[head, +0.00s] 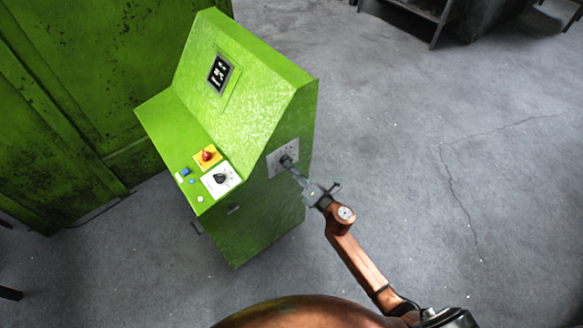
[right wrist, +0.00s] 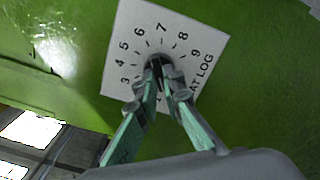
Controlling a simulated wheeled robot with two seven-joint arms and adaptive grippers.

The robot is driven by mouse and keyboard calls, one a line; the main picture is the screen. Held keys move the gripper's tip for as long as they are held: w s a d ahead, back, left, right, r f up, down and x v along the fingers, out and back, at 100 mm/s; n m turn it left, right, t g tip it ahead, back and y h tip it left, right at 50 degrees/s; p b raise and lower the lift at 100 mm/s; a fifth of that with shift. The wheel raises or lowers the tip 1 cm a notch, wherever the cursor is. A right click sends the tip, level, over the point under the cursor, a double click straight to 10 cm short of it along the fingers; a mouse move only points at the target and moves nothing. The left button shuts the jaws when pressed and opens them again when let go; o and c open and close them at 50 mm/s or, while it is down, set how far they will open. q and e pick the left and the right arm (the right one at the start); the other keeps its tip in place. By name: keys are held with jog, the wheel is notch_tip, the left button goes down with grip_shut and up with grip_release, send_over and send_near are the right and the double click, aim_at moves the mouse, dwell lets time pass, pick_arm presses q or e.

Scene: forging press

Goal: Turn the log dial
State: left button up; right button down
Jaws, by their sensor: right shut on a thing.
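The log dial is a dark knob (right wrist: 156,66) on a white numbered plate (right wrist: 130,48) on the side of a green control console (head: 245,110). The plate (head: 275,158) also shows in the head view, on the console's right side face. In the right wrist view, digits ring the knob and the letters "AT LOG" run along one edge. My right gripper (right wrist: 158,80) has its fingertips closed around the knob, and they partly hide it and the lower part of the plate. In the head view my right gripper (head: 290,167) reaches the plate from the lower right. My left gripper is not in view.
The console's sloped front carries a red switch on a yellow plate (head: 207,156), a black knob on a white plate (head: 221,179) and small buttons. A display (head: 219,73) sits above. A large green cabinet (head: 60,90) stands at left.

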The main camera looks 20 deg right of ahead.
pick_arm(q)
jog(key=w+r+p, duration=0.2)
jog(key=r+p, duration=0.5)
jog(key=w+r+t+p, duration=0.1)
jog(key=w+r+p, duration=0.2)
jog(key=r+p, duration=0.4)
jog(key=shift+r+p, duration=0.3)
pick_arm(e)
jog(key=shift+d+r+m, duration=0.1)
jog(key=shift+d+m, duration=0.05)
jog(key=shift+m, duration=8.25)
jog(key=shift+d+r+m, duration=0.1)
jog(key=shift+m, duration=8.3)
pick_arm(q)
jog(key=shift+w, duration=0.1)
pick_arm(e)
jog(key=shift+f, duration=0.1)
jog(key=c, duration=2.1)
grip_release()
jog(key=shift+w, duration=0.1)
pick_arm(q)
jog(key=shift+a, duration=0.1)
